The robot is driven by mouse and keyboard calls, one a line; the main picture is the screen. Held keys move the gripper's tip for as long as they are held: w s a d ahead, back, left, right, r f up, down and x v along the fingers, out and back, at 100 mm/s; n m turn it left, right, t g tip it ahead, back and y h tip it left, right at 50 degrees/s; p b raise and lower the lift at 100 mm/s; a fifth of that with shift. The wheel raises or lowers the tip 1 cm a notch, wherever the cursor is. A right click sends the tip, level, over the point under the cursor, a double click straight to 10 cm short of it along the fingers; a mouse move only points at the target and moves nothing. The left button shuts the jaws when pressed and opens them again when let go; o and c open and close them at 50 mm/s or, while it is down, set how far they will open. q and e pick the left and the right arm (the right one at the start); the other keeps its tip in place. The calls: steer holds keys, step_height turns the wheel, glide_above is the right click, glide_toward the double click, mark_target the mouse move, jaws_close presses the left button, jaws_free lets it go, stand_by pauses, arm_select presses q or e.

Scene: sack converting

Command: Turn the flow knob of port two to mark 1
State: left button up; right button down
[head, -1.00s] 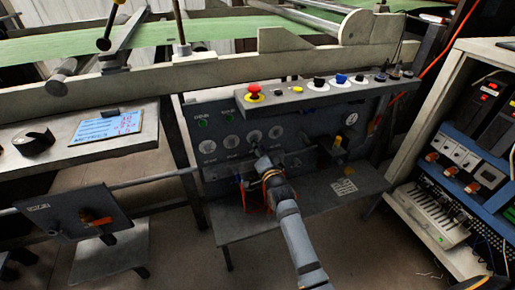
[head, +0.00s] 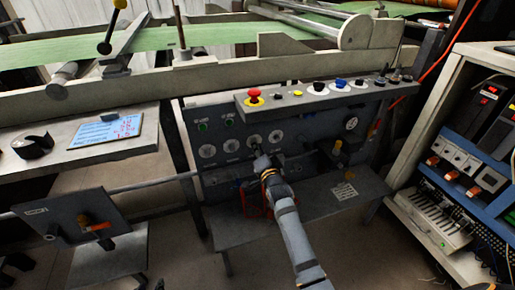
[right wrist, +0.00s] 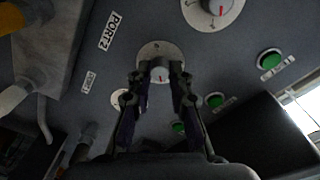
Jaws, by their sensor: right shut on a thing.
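My right gripper (right wrist: 157,78) is closed around the flow knob (right wrist: 160,74) in the right wrist view, one finger on each side. The knob sits on a round pale dial plate (right wrist: 154,50), and a small red pointer shows on its face. The dial's marks are too small to read. A white label reading PORT2 (right wrist: 111,31) is to the upper left of the dial. In the head view my right gripper (head: 261,161) is against the dark panel (head: 215,172), just below a row of dials, and hides the knob. My left gripper is not in view.
A second knob (right wrist: 216,8) with a red pointer and green buttons (right wrist: 270,58) are near the gripped knob. A ledge with a red button (head: 254,94) juts out above. A grey shelf (head: 240,231) is below. An open equipment rack (head: 458,150) stands at right.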

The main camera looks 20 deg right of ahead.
arm_select(q)
steer(key=s+f+g+p, duration=0.1)
steer(key=s+f+g, duration=0.3)
steer(key=s+f, duration=0.3)
step_height(320, 180, up, 6)
steer(key=s+a+g+p, duration=0.1)
steer(key=s+g+p, duration=0.1)
steer(key=p, duration=0.3)
steer(key=shift+s+g+y, duration=0.3)
steer(key=shift+g, duration=0.4)
arm_select(e)
steer(key=n, duration=0.9)
steer(key=n+y, duration=0.1)
steer(key=n, duration=0.8)
steer(key=shift+f+t, duration=0.1)
steer(key=shift+t, duration=0.2)
arm_select(q)
steer(key=shift+s, duration=0.1)
arm_select(e)
steer(key=shift+n, duration=0.3)
